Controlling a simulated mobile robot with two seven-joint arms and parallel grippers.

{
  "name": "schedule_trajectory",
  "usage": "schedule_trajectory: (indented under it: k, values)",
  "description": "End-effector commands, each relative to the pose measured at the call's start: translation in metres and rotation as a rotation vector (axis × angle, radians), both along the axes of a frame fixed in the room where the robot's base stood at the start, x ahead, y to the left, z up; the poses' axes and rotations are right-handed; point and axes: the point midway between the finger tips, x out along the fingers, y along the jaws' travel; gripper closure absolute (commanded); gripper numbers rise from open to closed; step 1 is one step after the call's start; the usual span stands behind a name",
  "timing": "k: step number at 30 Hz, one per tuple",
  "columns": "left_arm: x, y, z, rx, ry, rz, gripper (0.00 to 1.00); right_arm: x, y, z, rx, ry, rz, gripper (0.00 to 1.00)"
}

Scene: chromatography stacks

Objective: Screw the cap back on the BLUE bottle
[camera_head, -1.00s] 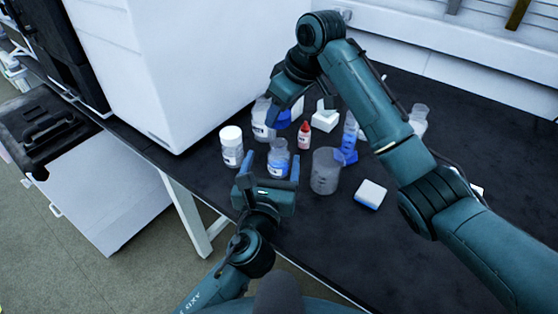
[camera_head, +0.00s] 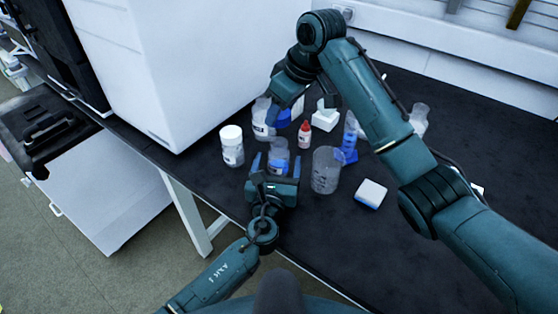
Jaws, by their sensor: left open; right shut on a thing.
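The blue bottle (camera_head: 279,157), a clear open-topped bottle with blue liquid and a white label, stands upright on the dark bench. My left gripper (camera_head: 277,163) is open, its fingers showing on either side of the bottle; I cannot tell if they touch it. My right gripper (camera_head: 284,108) is above and behind the bottle, shut on a blue thing that looks like the cap (camera_head: 283,119). The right gripper's fingers hide part of the cap. The cap is apart from the bottle.
A red-capped dropper bottle (camera_head: 304,135), a beaker (camera_head: 326,170), a blue-based cylinder (camera_head: 349,138) and a white-blue box (camera_head: 371,193) stand right. The front right bench is clear.

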Motion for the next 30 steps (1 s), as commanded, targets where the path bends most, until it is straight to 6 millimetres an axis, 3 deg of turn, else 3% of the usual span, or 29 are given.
schedule_trajectory:
  k: [10, 30]
  values:
    - [0.0028, -0.0002, 0.0001, 0.000, 0.000, 0.000, 0.24, 0.0000, 0.0000, 0.0001, 0.000, 0.000, 0.000, 0.75]
    - [0.0025, -0.0002, 0.0000, 0.000, 0.000, 0.000, 0.79, 0.0000, 0.0001, 0.0001, 0.000, 0.000, 0.000, 0.75]
